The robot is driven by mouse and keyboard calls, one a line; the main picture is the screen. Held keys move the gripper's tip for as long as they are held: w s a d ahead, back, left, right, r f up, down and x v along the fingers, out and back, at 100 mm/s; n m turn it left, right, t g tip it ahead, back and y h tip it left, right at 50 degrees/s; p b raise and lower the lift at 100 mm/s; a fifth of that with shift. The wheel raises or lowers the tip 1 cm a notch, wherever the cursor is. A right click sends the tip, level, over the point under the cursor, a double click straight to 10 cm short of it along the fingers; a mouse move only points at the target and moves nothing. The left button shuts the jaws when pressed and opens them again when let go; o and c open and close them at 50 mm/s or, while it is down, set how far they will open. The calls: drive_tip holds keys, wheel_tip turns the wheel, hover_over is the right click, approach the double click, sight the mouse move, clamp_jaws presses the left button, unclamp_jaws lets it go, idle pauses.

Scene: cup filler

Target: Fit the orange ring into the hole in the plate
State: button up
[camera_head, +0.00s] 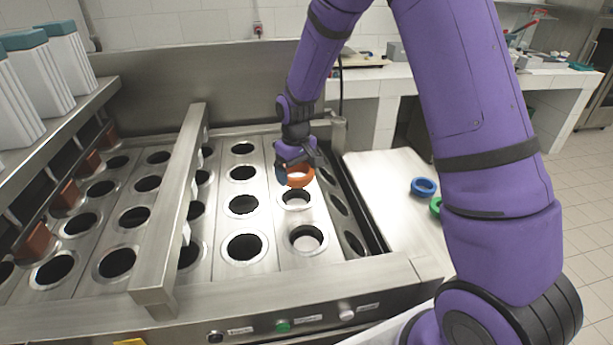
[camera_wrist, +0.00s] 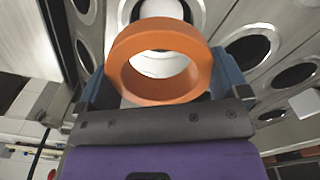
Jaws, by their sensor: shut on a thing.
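An orange ring (camera_head: 299,176) is held in my gripper (camera_head: 289,172), which is shut on it. In the wrist view the orange ring (camera_wrist: 158,62) sits between the two blue fingers of my gripper (camera_wrist: 160,85). The ring is above the metal plate (camera_head: 269,222), over or just behind a hole (camera_head: 296,196) in the right-hand row; from the head view I cannot tell its exact height. In the wrist view, a pale-rimmed hole (camera_wrist: 157,12) shows partly behind and through the ring.
A blue ring (camera_head: 423,187) and a partly hidden green ring (camera_head: 435,207) lie on the metal side table (camera_head: 385,215) at right. A raised metal bar (camera_head: 172,210) crosses the machine left of the gripper. White cup stacks (camera_head: 45,75) stand at the far left.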

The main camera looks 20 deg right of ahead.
drive_tip(key=shift+a+f, duration=0.1)
drive_tip(key=shift+f, duration=2.9)
